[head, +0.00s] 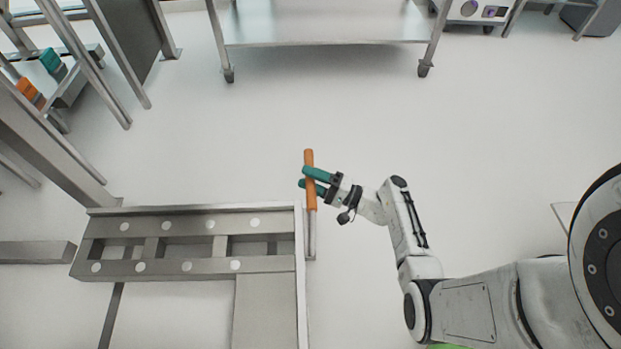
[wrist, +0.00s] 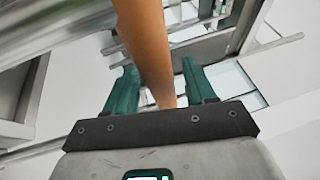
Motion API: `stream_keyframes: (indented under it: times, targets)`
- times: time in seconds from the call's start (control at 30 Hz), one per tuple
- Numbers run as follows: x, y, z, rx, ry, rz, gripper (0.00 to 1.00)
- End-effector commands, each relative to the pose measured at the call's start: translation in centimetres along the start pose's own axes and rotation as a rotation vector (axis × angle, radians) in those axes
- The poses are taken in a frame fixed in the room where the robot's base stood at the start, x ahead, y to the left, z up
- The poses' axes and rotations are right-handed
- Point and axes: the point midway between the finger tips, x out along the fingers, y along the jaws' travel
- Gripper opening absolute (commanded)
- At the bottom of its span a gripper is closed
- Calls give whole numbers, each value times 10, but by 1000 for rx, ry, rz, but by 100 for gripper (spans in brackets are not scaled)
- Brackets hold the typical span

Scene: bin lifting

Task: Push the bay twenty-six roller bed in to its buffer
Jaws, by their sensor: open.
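The roller bed (head: 190,267) is a grey metal frame with rows of round white rollers, at the lower left of the head view. An orange upright handle (head: 309,180) stands on a metal post at its right end. My gripper (head: 305,178) is open, with its teal fingers on either side of the orange handle. In the wrist view the handle (wrist: 146,45) passes between the two teal fingers (wrist: 160,85), with gaps visible beside it. I cannot tell whether a finger touches it. No bay number or buffer label is readable.
A wheeled metal table (head: 325,42) stands at the top of the head view. A metal rack (head: 80,65) with teal and orange parts stands at the upper left. A grey beam (head: 35,252) lies at the left edge. The floor between table and bed is clear.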

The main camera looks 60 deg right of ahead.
Motion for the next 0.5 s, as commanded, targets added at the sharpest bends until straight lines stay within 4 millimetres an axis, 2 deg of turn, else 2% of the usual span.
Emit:
stream_keyframes:
  times: [0.23, 0.5]
  targets:
    - [0, 0, 0, 0, 0, 0, 54]
    - [0, 0, 0, 0, 0, 0, 28]
